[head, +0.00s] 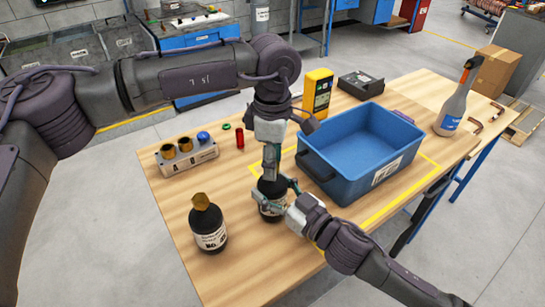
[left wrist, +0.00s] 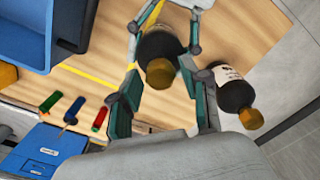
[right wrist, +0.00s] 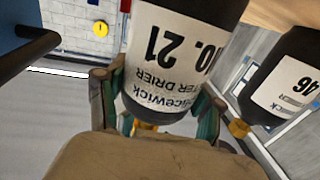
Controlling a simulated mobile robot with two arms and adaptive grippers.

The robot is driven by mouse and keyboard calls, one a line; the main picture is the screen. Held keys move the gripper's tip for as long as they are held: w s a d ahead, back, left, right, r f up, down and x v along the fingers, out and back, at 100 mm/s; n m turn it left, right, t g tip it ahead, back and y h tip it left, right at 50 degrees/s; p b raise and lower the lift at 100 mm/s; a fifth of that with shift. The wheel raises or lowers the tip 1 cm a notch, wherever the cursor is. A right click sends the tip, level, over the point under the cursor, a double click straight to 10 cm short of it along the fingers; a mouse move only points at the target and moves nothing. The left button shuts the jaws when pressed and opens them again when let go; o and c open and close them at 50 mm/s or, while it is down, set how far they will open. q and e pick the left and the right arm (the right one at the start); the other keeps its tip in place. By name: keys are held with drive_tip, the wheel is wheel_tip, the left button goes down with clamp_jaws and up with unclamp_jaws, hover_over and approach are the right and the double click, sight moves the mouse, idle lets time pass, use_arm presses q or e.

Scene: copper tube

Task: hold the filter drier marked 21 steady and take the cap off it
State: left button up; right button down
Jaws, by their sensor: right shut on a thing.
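The filter drier marked 21 is a black bottle (head: 272,197) with a white label (right wrist: 165,45), near the table's front edge. My right gripper (head: 287,199) is shut around its body from the right. Its brass cap (left wrist: 160,73) is in place on top, seen in the left wrist view; the left arm hides it in the head view. My left gripper (head: 270,168) points straight down over the cap. Its fingers (left wrist: 163,112) are apart, on either side of the cap with gaps showing.
A drier marked 46 (head: 209,233) with a brass cap stands left. A holder (head: 188,160) marked A and B carries brass pieces and a blue ball. A blue bin (head: 370,160) is close right.

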use_arm(q)
clamp_jaws()
use_arm(e)
drive_tip(key=shift+f, duration=0.1)
use_arm(q)
drive_tip(key=n, duration=0.4)
drive_tip(key=shift+n, duration=0.4)
drive_tip(key=n, duration=0.4)
drive_tip(key=shift+n, duration=0.3)
drive_tip(key=shift+r, duration=0.15)
drive_tip(key=shift+r, duration=1)
